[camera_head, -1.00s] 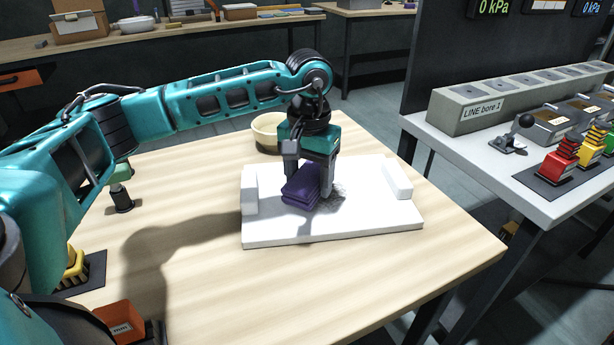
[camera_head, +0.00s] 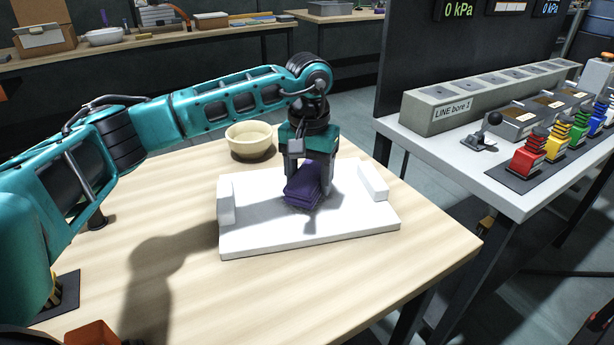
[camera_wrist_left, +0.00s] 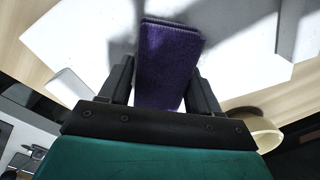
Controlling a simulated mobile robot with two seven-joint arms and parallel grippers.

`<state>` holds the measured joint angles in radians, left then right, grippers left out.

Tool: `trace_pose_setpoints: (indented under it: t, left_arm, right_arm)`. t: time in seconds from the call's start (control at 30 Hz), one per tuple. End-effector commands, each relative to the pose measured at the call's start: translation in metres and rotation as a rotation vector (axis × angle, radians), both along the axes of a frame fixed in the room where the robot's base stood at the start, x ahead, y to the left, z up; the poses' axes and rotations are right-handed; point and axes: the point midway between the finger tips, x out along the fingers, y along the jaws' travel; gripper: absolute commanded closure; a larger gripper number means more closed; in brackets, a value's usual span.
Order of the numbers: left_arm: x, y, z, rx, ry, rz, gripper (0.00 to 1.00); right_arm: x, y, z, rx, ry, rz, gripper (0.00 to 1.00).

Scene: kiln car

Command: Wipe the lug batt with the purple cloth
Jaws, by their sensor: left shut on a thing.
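The lug batt (camera_head: 260,235) is a white slab with a raised lug at its left and right ends, lying flat on the wooden table. The folded purple cloth (camera_head: 303,190) is near the middle of the batt, apparently touching its top. My left gripper (camera_head: 309,182) points down and is shut on the cloth. The left wrist view shows the cloth (camera_wrist_left: 168,65) between the two fingers over the white batt (camera_wrist_left: 80,35). A faint grey patch beside the cloth could be dust or shadow. My right gripper is not in view.
A cream bowl (camera_head: 250,140) stands behind the batt on the table (camera_head: 190,290). To the right, a bench (camera_head: 440,150) holds a grey block labelled "LINE bore 1" (camera_head: 480,100) and several coloured levers (camera_head: 530,150).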

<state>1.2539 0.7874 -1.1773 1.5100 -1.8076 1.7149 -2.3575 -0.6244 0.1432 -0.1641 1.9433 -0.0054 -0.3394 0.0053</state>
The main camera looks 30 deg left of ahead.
Motion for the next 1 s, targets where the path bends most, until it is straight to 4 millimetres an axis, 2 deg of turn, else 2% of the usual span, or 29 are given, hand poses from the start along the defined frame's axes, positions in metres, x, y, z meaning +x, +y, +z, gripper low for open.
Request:
trace_pose_setpoints:
  t: [0.5, 1.0]
  left_arm:
    - [0.036, -0.024, 0.0, -0.001, -0.001, -0.001, 0.62]
    - [0.043, -0.028, 0.0, -0.001, -0.001, -0.001, 0.62]
  right_arm:
    - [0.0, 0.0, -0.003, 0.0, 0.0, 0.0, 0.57]
    - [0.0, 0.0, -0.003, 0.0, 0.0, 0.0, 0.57]
